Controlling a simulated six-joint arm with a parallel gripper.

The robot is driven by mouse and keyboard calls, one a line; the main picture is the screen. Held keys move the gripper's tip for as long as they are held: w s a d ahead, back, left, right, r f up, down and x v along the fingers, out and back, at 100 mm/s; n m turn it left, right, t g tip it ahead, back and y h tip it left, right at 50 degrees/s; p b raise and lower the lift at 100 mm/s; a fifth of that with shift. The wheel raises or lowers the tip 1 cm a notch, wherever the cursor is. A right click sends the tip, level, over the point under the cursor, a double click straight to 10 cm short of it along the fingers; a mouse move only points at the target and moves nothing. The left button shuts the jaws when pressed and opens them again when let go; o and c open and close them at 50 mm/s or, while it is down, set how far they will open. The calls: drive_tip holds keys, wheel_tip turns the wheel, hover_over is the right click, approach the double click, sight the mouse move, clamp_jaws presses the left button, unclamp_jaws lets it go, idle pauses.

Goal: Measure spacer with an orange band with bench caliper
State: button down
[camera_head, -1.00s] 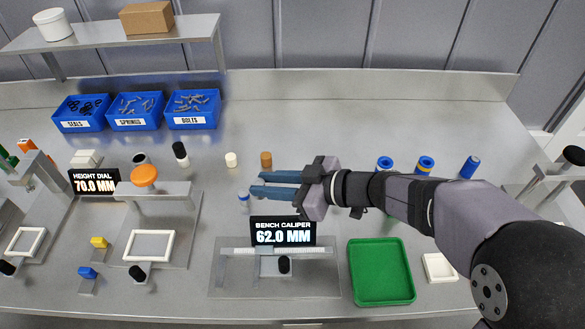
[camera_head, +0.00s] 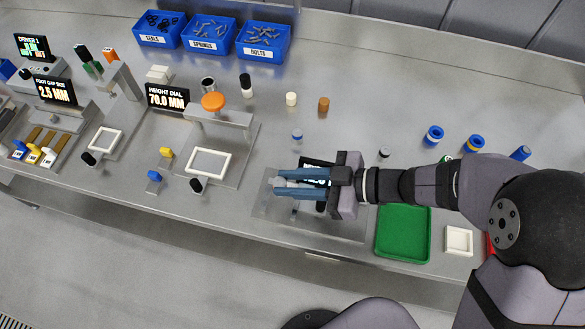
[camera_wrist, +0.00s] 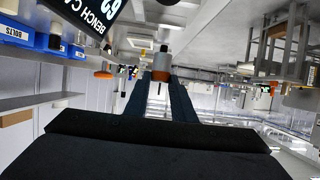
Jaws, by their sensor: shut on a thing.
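My gripper (camera_head: 277,186) is over the bench caliper in the head view, its blue fingers pointing left. In the wrist view, the spacer with an orange band (camera_wrist: 161,69) is between the fingertips, its grey end pointing up in the picture. My gripper is shut on it. The bench caliper (camera_head: 262,207) is at the front of the bench. Its display (camera_head: 318,162) is mostly hidden by my gripper; the wrist view shows part of this display (camera_wrist: 88,12), cut off. I cannot tell whether the spacer touches the caliper.
The height dial (camera_head: 240,118) stands left of the caliper. A green tray (camera_head: 404,256) and a small white tray (camera_head: 458,241) are to the right. A blue-banded piece (camera_head: 297,135), a white piece (camera_head: 291,99) and a brown cylinder (camera_head: 323,105) stand behind the caliper.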

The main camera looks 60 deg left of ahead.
sight(320, 203)
drive_tip(key=shift+f, duration=0.15)
wheel_tip(320, 203, down, 6)
drive_tip(key=b, duration=0.7)
drive_tip(key=shift+f+b, duration=0.25)
drive_tip(key=shift+b, duration=0.05)
drive_tip(key=shift+f+b, duration=0.3)
drive_tip(key=shift+f, duration=0.35)
idle(0.3)
drive_tip(key=c, duration=1.4)
unclamp_jaws()
drive_tip(key=shift+b+v, duration=0.45)
drive_tip(key=shift+v, duration=3.25)
drive_tip(key=shift+w+a+r, duration=0.1)
drive_tip(key=shift+r, duration=0.05)
